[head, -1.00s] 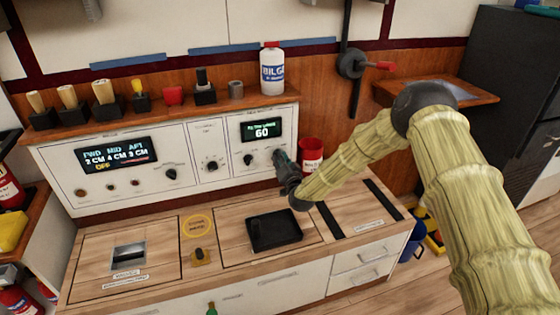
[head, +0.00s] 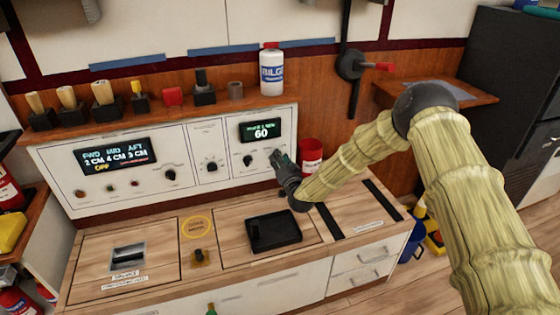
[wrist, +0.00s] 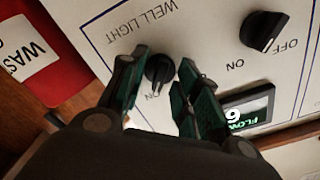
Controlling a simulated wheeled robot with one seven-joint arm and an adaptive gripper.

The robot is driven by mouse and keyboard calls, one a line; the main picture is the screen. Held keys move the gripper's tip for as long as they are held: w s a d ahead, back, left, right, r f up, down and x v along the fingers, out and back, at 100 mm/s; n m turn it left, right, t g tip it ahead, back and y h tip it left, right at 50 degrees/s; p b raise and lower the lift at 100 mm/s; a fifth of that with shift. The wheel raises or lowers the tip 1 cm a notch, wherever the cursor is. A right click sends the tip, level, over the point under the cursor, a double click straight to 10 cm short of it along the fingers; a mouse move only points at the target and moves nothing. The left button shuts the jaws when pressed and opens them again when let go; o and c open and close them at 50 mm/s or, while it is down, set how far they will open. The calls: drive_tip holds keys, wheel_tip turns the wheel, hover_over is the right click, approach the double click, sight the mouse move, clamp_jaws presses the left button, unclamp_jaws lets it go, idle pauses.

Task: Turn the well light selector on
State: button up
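The well light selector (wrist: 159,68) is a small black round knob on the white panel (wrist: 210,35). The wrist view shows it upside down, with the "WELL LIGHT" label (wrist: 130,28) above it. A pale pointer mark on the knob points toward the bottom of that picture. My gripper (wrist: 162,70) is open, its two green-and-black fingers on either side of the knob with gaps visible. I cannot tell whether either finger touches it. In the head view, my gripper (head: 278,158) covers the selector at the panel's right end.
Another black knob (wrist: 264,32) with ON and OFF labels sits beside the selector, near a lit display (head: 261,131) reading 60. A red canister (head: 311,152) stands close right of my gripper. A black tray (head: 273,231) lies on the counter below.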

drive_tip(key=v, duration=1.2)
